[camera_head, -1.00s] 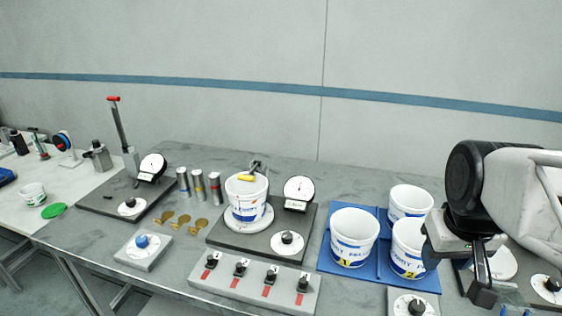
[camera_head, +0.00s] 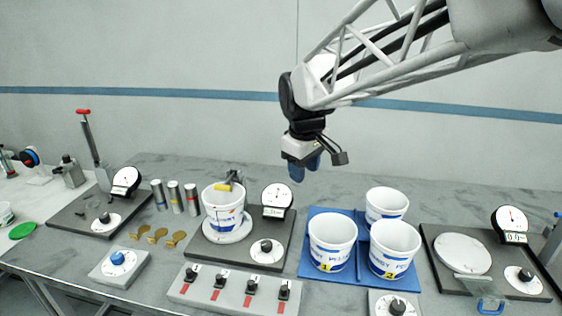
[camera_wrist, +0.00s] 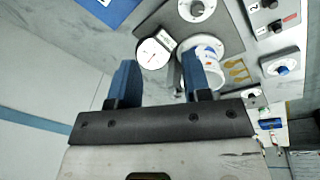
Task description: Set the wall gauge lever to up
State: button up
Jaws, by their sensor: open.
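No lever is labelled as the wall gauge lever, so I cannot tell which one it is. A lever with a yellow handle (camera_head: 231,184) stands at the back of the middle station, at the rim of a white tub (camera_head: 225,212). Beside it is a round dial gauge (camera_head: 277,197), also in the wrist view (camera_wrist: 153,54). A tall red-handled lever (camera_head: 84,112) stands at the left station, raised and slightly tilted. My gripper (camera_head: 303,170) is open and empty, pointing down above and behind the middle gauge. In the wrist view its blue fingers (camera_wrist: 158,70) are apart and partly hide the middle station.
Several tubs (camera_head: 332,242) stand on a blue tray (camera_head: 313,215) right of the middle station. A right station with a gauge (camera_head: 510,219) and round plate (camera_head: 462,252) lies beyond. A switch panel (camera_head: 234,290) is at the front. Metal cylinders (camera_head: 174,196) stand left of the tub.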

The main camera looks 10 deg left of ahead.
jog(key=w+a+f+n, duration=0.2)
jog(key=w+a+n, duration=0.15)
jog(key=a, duration=0.75)
jog(key=n, duration=0.3)
send_over(222, 186)
notch_tip(222, 186, down, 2)
jog(key=shift+s, duration=0.45)
jog(key=shift+f, duration=0.1)
jog(key=shift+w+f, duration=0.15)
jog(key=shift+f, duration=1.1)
jog(key=shift+w+f, duration=0.2)
jog(key=shift+f, duration=1.1)
jog(key=shift+w+f, duration=0.15)
jog(key=shift+f, duration=1.1)
grip_shut()
